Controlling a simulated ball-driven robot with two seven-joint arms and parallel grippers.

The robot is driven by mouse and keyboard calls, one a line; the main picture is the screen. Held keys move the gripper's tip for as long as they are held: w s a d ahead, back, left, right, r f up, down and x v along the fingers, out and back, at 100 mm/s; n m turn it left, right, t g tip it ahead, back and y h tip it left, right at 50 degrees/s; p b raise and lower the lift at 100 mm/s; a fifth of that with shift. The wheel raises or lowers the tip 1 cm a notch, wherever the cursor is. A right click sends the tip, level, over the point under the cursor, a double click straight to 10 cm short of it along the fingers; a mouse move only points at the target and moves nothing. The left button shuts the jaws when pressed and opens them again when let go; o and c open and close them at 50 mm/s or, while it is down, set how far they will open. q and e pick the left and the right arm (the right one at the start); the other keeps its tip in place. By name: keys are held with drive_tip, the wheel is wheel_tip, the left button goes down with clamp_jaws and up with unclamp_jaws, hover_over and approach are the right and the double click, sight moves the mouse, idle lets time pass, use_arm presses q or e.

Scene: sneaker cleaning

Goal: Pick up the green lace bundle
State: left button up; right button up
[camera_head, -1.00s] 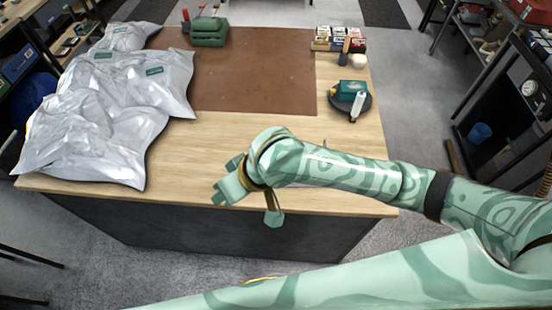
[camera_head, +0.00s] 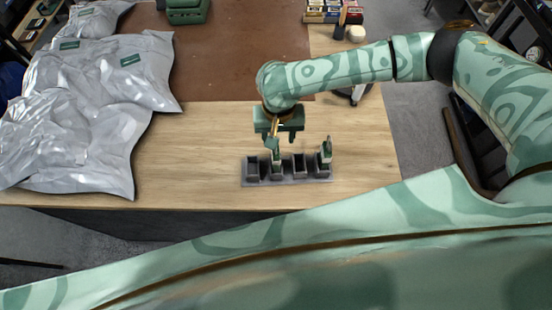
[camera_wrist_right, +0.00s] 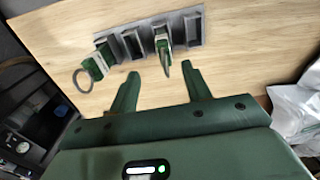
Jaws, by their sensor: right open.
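A dark grey rack with several slots (camera_head: 300,182) stands near the table's front edge; it also shows in the right wrist view (camera_wrist_right: 182,18). A slim green and pale item (camera_wrist_right: 163,45), which looks like the green lace bundle, stands upright in an inner slot. It shows partly below my gripper in the head view (camera_head: 277,160). A second green item with a grey ring (camera_wrist_right: 94,66) sits in the end slot, at the right in the head view (camera_head: 326,151). My right gripper (camera_wrist_right: 161,73) is open and empty, pointing at the slim item. My left gripper is out of view.
Crumpled silver bags (camera_head: 90,120) cover the table's left side. A brown mat (camera_head: 230,60) lies behind the rack. Small boxes (camera_head: 335,12) stand at the back right. Bare wood (camera_head: 200,160) lies left of the rack.

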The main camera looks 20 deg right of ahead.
sight(276, 158)
wheel_tip(276, 158, down, 4)
drive_tip(key=shift+w+a+r, duration=0.1)
drive_tip(key=shift+w+r, duration=0.05)
drive_tip(key=shift+r, duration=0.1)
drive_tip(key=shift+w+f, duration=0.9)
drive_tip(key=shift+s+a+f+b, duration=0.1)
drive_tip(key=shift+s+f+b, duration=0.1)
drive_tip(key=shift+f, duration=0.45)
drive_tip(key=shift+s+f+b, duration=0.1)
drive_tip(key=shift+s+f, duration=0.1)
drive_tip(key=shift+f, duration=0.4)
wheel_tip(276, 158, down, 2)
drive_tip(key=shift+s, duration=0.15)
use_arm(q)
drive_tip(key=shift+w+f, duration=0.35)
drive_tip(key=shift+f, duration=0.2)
use_arm(e)
clamp_jaws()
